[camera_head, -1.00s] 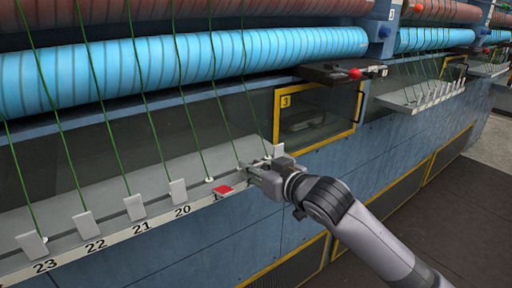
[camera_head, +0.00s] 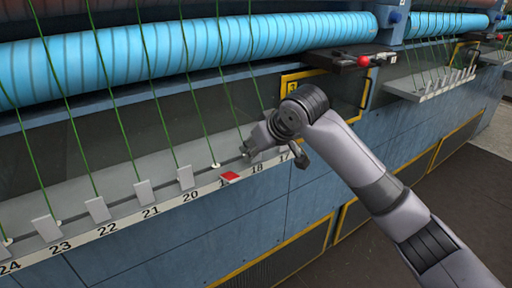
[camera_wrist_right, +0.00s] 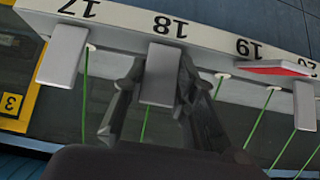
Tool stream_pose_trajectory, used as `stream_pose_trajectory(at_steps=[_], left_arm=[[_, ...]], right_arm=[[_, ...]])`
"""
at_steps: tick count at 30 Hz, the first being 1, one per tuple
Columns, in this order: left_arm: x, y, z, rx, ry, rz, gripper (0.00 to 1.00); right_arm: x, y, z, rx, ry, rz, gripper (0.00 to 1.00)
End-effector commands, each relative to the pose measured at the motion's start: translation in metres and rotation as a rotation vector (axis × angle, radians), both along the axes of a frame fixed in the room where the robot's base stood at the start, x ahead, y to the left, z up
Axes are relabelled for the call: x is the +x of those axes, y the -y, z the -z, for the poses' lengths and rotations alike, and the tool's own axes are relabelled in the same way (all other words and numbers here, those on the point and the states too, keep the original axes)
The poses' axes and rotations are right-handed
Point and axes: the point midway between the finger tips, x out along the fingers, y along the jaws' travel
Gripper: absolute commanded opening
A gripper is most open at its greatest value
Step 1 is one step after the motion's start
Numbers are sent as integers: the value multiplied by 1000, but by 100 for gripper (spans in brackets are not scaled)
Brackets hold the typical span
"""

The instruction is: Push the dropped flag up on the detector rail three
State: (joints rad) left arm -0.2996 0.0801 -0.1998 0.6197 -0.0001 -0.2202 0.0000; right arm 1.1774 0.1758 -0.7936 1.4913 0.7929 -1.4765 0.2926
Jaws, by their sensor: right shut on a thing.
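The detector rail (camera_head: 110,228) runs along the machine front with white upright flags above printed numbers. The flag at 19 (camera_head: 229,178) lies dropped over the rail edge with its red face showing; it also shows in the right wrist view (camera_wrist_right: 277,68). My right gripper (camera_head: 252,150) is at position 18, beside the dropped flag. In the right wrist view its fingers (camera_wrist_right: 160,88) sit on both sides of the upright flag at 18 (camera_wrist_right: 160,72) and are shut on it. My left gripper is not in view.
Green threads run from the blue roller (camera_head: 190,52) down to the rail. A yellow-framed window (camera_head: 350,112) and a black bracket with a red knob (camera_head: 363,62) stand right of the gripper. Upright flags at 17 (camera_wrist_right: 60,62) and 20 (camera_head: 186,178) flank the spot.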

Motion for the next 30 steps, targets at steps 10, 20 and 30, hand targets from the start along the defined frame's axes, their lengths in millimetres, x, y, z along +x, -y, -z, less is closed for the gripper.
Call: stream_pose_trajectory(at_steps=[10, 20, 30], left_arm=[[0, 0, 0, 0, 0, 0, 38], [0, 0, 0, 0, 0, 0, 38], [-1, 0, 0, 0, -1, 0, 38]], right_arm=[[0, 0, 0, -8, -7, 1, 0], [0, 0, 0, -5, -6, 1, 42], [0, 0, 0, -4, -6, 0, 47]])
